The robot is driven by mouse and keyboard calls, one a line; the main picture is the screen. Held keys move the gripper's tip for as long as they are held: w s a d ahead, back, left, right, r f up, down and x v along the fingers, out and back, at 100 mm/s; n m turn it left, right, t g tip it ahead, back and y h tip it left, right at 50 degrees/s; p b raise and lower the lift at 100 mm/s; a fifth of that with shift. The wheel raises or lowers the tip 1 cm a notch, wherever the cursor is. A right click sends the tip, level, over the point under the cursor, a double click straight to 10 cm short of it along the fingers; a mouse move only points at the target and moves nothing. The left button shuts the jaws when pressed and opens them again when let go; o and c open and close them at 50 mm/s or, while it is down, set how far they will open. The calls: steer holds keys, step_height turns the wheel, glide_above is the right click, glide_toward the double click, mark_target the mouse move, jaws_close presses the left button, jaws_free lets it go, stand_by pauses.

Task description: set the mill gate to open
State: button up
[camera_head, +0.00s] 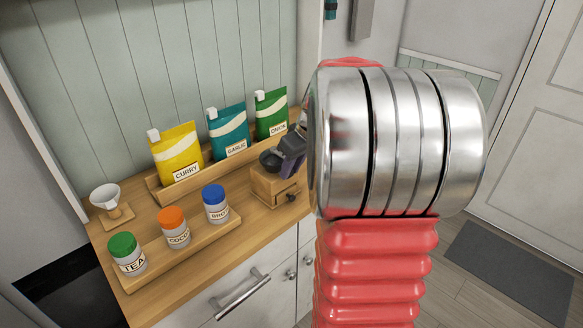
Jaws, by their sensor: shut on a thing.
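The mill (272,184) is a small wooden box with a dark bowl on top and a small dark knob low on its front. It stands on the wooden counter at the right end. My gripper (284,158) is at the upper right of the mill, beside the bowl, with its dark fingers angled down to the left. It is shut on a part at the mill's top, which I take for the mill gate. The fingers hide that part, so I cannot tell the gate's position. My large silver and red arm covers the area right of the mill.
Yellow curry (178,154), teal garlic (228,131) and green onion (271,114) pouches stand in a wooden rack behind. Tea (128,255), cocoa (174,228) and blue-lidded (216,206) jars stand on a wooden tray (188,248) in front. A white dripper (106,196) is at left.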

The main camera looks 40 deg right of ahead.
jaws_close()
steer(key=shift+s, duration=0.1)
steer(key=shift+s+d, duration=0.1)
steer(key=shift+s, duration=1.25)
steer(key=o, duration=0.7)
jaws_free()
steer(key=shift+r, duration=0.1)
steer(key=v, duration=1.3)
steer(key=shift+s+r, duration=0.2)
